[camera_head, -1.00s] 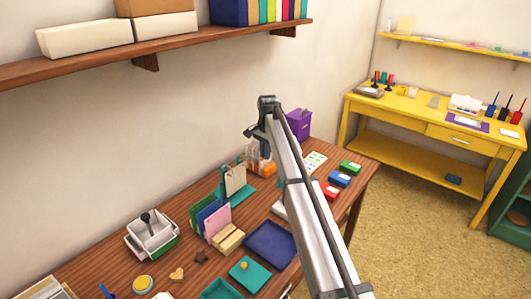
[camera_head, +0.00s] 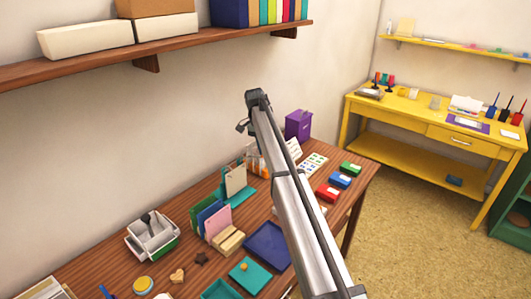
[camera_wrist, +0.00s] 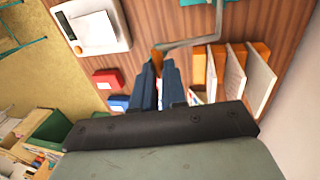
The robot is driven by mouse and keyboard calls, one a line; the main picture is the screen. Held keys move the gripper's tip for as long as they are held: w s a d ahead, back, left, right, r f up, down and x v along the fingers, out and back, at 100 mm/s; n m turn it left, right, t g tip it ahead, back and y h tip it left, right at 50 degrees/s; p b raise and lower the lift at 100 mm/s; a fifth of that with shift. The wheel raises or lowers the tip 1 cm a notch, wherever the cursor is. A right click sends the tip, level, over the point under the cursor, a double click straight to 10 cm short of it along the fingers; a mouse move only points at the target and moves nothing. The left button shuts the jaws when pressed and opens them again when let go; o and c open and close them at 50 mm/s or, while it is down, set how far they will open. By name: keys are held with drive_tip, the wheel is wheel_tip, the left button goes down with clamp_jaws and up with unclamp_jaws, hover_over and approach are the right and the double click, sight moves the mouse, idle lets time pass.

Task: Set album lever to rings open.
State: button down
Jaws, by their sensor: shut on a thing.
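In the wrist view, my gripper (camera_wrist: 160,82) has its two dark blue fingers close together. A small orange piece (camera_wrist: 157,60) shows between the fingertips, beside a bent grey bar (camera_wrist: 185,44). It may be the album lever, but its shape is mostly hidden by the fingers. To the right, several upright pale cards or pages (camera_wrist: 232,75) stand with orange parts between them. I cannot tell from this view how the rings stand. In the head view my arm hides the gripper, and orange parts (camera_head: 252,165) show beside the arm.
A white device with paper (camera_wrist: 95,24) stands nearby, with a red inkpad (camera_wrist: 107,78) and a blue inkpad (camera_wrist: 118,102). In the head view a purple box (camera_head: 298,124) stands behind my arm, and a teal stand (camera_head: 243,193) is to the left.

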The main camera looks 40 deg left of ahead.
drive_tip(key=shift+a+r+h, duration=0.35)
drive_tip(key=shift+h, duration=0.45)
drive_tip(key=c, duration=1.2)
unclamp_jaws()
drive_tip(key=shift+o, duration=0.2)
